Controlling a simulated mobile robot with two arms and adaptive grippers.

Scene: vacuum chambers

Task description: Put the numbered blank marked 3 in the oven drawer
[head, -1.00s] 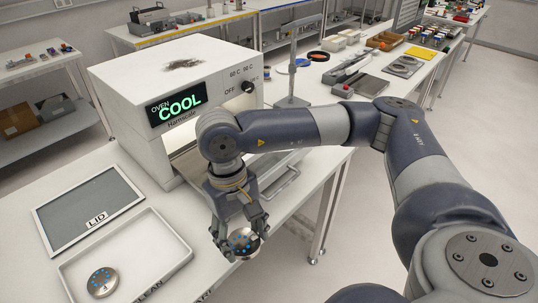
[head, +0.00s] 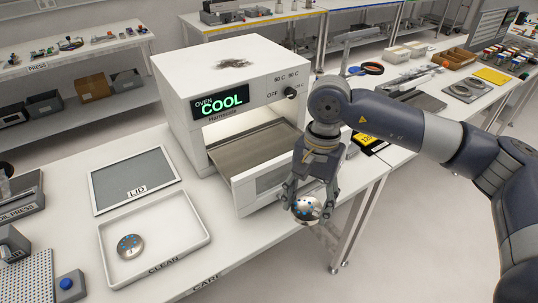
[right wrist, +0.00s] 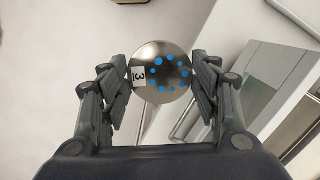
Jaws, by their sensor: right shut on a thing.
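My right gripper (head: 306,205) is shut on a round metal blank (head: 307,209) with a ring of blue dots. In the right wrist view the blank (right wrist: 168,70) sits between the two fingers, and its white label reads 3, turned sideways. The white oven (head: 240,85) displays COOL. Its drawer (head: 240,152) is pulled out, with a flat grey floor showing. The gripper and blank are in front of the drawer's right end, near the table's front edge. My left gripper is not in view.
A white tray marked CLEAN (head: 190,250) holds another dotted metal blank (head: 130,246). A grey-topped lid (head: 134,180) lies behind the tray. A blue button (head: 68,284) and a perforated plate (head: 25,275) are at lower left. Open floor lies right of the table.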

